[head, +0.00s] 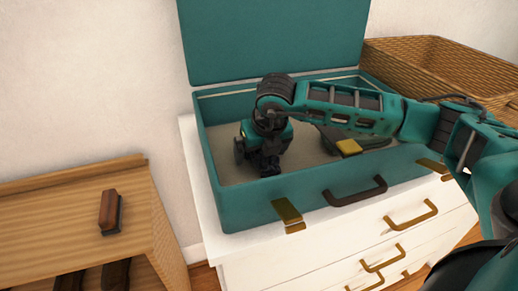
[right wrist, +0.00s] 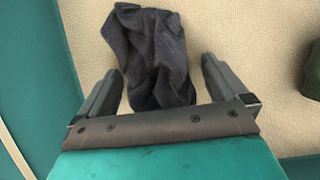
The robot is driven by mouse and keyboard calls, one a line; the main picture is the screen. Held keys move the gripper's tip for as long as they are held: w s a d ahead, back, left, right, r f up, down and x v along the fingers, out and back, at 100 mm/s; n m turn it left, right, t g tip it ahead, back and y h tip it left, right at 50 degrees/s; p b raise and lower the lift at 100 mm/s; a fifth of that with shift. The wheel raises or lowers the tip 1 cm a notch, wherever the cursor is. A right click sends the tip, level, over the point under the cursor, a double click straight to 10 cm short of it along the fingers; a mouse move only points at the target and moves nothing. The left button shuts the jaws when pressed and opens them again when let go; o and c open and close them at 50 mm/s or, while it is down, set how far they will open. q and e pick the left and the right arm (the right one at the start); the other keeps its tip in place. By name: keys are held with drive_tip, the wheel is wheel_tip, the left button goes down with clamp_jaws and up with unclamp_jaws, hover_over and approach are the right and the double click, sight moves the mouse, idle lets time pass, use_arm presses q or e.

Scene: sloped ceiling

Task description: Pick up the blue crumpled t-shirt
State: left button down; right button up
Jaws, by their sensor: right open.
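The dark blue-grey crumpled t-shirt (right wrist: 150,45) lies on the beige floor of the open teal suitcase (head: 240,215). In the right wrist view it lies beyond and between the fingers of my right gripper (right wrist: 162,75), its near end reaching between them. The fingers are spread and apart from the cloth at the sides. In the head view my right gripper (head: 268,165) points down inside the left part of the suitcase, and I cannot make out the shirt there. My left gripper is in neither view.
A dark green item (right wrist: 313,72) lies to the right in the suitcase. A yellow item (head: 348,147) shows under my right arm. The suitcase stands on a white dresser (head: 270,265), with a wicker basket (head: 440,60) behind right. A brush (head: 110,212) lies on the wooden shelf at left.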

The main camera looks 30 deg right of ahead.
drive_tip(key=shift+c, duration=0.5)
drive_tip(key=c, duration=0.9)
drive_tip(key=shift+c, duration=0.2)
